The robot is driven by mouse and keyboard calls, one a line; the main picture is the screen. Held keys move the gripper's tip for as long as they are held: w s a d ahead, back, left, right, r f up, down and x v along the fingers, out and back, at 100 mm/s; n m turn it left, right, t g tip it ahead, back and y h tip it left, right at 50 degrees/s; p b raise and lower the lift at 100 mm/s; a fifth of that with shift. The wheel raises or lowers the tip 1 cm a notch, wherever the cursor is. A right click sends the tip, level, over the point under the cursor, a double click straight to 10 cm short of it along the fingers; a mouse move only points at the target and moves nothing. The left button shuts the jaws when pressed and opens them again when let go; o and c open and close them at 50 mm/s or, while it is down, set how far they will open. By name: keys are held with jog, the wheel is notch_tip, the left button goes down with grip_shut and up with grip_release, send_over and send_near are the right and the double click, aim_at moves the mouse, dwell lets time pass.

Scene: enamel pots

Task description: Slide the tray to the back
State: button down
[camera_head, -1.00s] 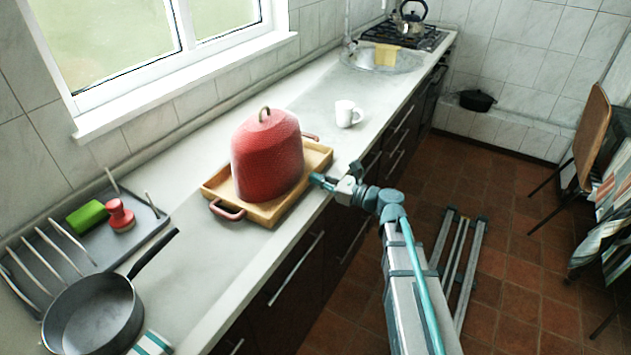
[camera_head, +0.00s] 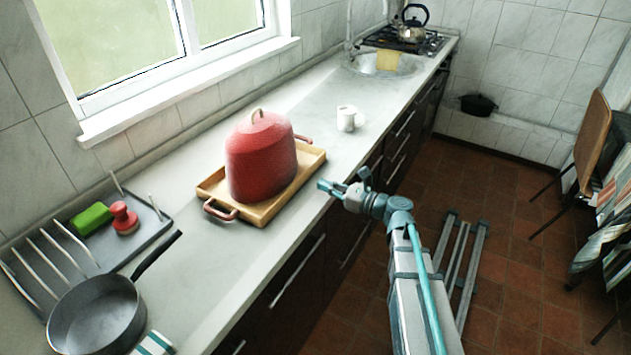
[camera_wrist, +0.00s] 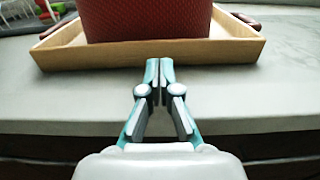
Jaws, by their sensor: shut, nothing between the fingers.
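The wooden tray (camera_head: 266,212) with reddish handles lies on the grey counter. A large red pot (camera_head: 260,160) with a domed lid stands on it. My gripper (camera_head: 321,184) is shut and empty, just off the tray's front right side, with a small gap between. In the wrist view my gripper (camera_wrist: 159,62) has its fingertips together in front of the tray's near wall (camera_wrist: 150,54), and the red pot (camera_wrist: 145,18) rises behind that wall. In the wrist view the fingertips look close to the wall. The pot hides most of the tray's floor.
A white mug (camera_head: 348,119) stands right of the tray. Bare counter lies behind the tray, before the tiled wall.

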jog(key=b+v, duration=0.1)
jog(key=v, duration=0.8)
jog(key=shift+a, duration=0.1)
